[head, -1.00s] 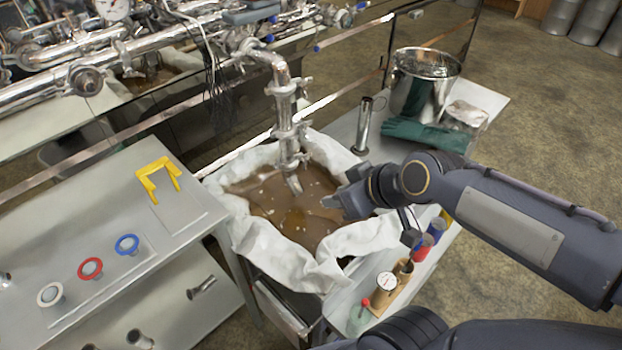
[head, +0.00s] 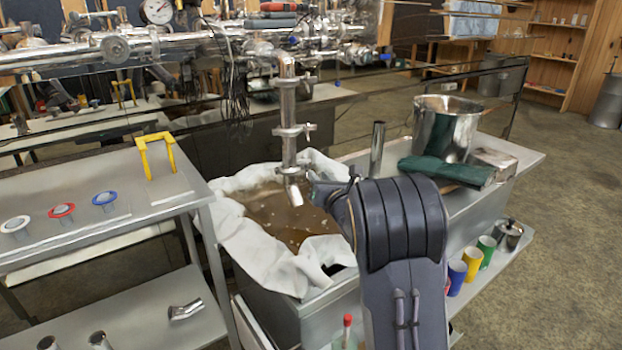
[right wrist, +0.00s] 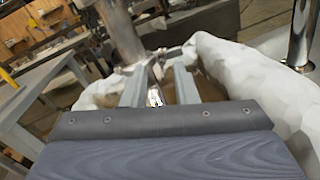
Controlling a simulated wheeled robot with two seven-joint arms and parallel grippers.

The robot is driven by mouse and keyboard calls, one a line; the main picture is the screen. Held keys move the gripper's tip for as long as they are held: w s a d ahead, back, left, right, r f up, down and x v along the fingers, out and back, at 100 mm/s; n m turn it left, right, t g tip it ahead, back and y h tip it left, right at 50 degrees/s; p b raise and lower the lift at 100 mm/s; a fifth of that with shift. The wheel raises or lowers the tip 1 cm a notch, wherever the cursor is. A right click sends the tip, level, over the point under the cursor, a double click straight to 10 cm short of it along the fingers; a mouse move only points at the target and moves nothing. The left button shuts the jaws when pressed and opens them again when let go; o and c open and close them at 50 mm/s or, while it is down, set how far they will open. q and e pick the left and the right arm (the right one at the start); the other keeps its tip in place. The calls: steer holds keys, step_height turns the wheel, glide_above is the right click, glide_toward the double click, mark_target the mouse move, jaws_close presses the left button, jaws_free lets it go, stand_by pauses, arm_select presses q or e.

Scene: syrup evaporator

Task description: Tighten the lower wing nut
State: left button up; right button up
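A vertical steel pipe (head: 288,105) ends in a bent spout (head: 295,194) above a cloth-lined tub of brown liquid (head: 275,212). An upper clamp (head: 290,131) and a lower clamp (head: 291,169) ring the pipe; the upper one has a wing nut sticking out to the right. The lower wing nut is too small to make out clearly in the head view. My right gripper (head: 318,190) is just right of the spout, partly hidden by my arm. In the right wrist view its fingers (right wrist: 160,88) are apart and empty, with the lower clamp (right wrist: 150,62) just beyond their tips.
White cloth (head: 255,250) drapes over the tub rim. A left cart (head: 150,200) holds a yellow bracket (head: 156,153) and coloured rings.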

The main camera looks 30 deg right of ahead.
mark_target(306, 170)
steer(key=w, duration=0.4)
steer(key=w+d, duration=0.1)
steer(key=w, duration=0.1)
steer(key=shift+c, duration=0.5)
jaws_close()
